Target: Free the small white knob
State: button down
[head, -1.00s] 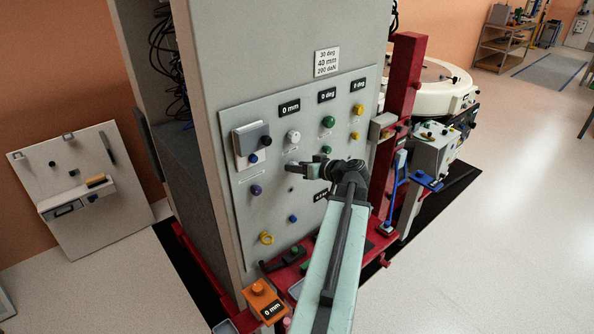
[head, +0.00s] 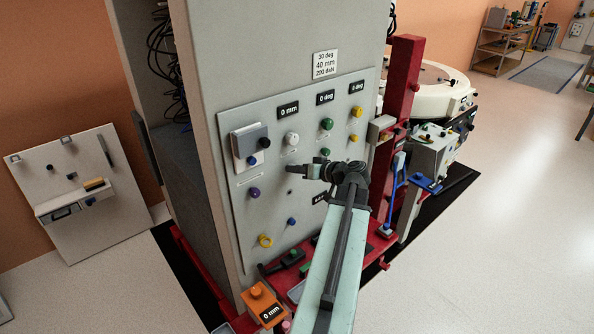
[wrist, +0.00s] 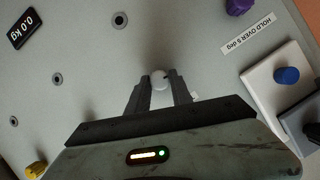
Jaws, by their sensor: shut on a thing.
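The small white knob (wrist: 160,81) shows in the wrist view between the fingertips of my gripper (wrist: 160,86). The gripper is shut on it, in front of the grey panel. In the head view my gripper (head: 292,168) is at the middle of the panel (head: 235,215) and hides this knob. I cannot tell whether the knob is still seated. Another white knob (head: 291,138) sits on the panel just above the gripper in the head view.
A purple knob (head: 254,192) and a blue knob on a light plate (head: 253,160) are to the gripper's left. Green (head: 326,124) and yellow (head: 356,137) knobs are to its upper right. A red post (head: 402,95) stands right of the panel. Open floor lies at the right.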

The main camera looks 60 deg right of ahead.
jog(key=shift+s+d+f+m+t+y+b, duration=0.15)
jog(key=shift+m+t+y+b, duration=0.55)
jog(key=shift+m+b, duration=1.35)
jog(key=shift+w+f+m+t+y+b, duration=0.1)
jog(key=shift+f+m+t+y+b, duration=0.2)
jog(key=shift+m+t+b, duration=1.25)
jog(key=shift+s+d+f+m+t+y+b, duration=0.15)
jog(key=shift+m+t+y+b, duration=0.35)
jog(key=shift+m+b, duration=2.05)
jog(key=shift+w+a+r+m+p, duration=0.1)
jog(key=shift+m+p, duration=0.3)
jog(key=shift+m, duration=0.15)
jog(key=c, duration=1.1)
grip_release()
jog(key=shift+c, duration=0.2)
jog(key=s, duration=0.7)
jog(key=shift+s+d+f+b, duration=0.25)
jog(key=shift+s+f+b, duration=0.1)
jog(key=shift+s+f, duration=0.05)
